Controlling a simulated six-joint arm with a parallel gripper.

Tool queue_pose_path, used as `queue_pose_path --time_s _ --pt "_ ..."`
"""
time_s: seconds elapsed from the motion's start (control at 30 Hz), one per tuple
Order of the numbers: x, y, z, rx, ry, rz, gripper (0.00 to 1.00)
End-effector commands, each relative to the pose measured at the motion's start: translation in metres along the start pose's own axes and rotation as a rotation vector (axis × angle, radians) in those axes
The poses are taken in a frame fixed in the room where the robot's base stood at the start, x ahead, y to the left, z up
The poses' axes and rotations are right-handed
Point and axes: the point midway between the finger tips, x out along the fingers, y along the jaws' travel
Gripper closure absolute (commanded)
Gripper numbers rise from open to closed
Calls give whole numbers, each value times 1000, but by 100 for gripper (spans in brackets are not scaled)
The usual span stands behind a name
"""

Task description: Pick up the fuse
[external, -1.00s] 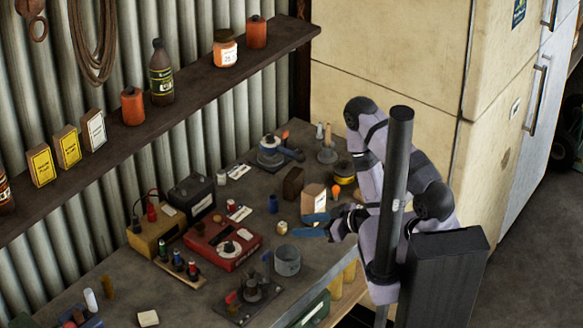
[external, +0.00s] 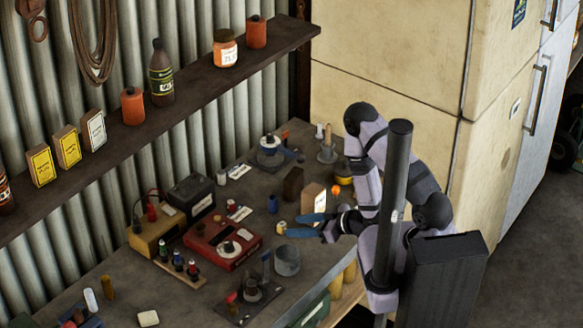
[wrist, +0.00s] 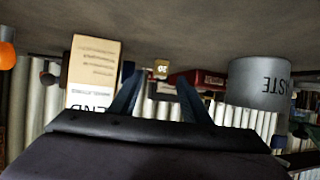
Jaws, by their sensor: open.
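The fuse appears to be the small yellow-tan block (external: 281,227) on the bench. In the wrist view it shows as a small tan piece (wrist: 161,68) marked "20", seen in the gap between my fingertips. My gripper (external: 293,226) is low over the bench with its two blue fingers apart and empty. The fingers point left at the fuse, which lies at or just beyond their tips. My gripper also shows in the wrist view (wrist: 161,77), the fingers on either side of the fuse. I cannot tell whether the fuse is touched.
A cream carton (external: 314,196) stands close behind my gripper and a grey waste cup (external: 287,261) in front of it. A red meter box (external: 222,242) lies to the left. The wrist view shows the carton (wrist: 93,72) and cup (wrist: 259,84).

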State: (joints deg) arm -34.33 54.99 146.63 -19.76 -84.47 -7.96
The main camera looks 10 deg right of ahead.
Motion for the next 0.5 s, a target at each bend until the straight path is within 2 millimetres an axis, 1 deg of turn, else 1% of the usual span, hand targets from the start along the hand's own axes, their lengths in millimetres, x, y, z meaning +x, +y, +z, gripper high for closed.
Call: queue_pose_path --time_s 0.03,0.13,0.2,0.33,0.5 --pt "10 0 2 -4 4 -2 57" --pt "25 -1 2 -4 4 -2 57" --pt "31 0 -1 -1 0 -2 57" --pt "42 0 -1 0 0 -1 57" --pt "48 0 0 0 -1 -1 57"
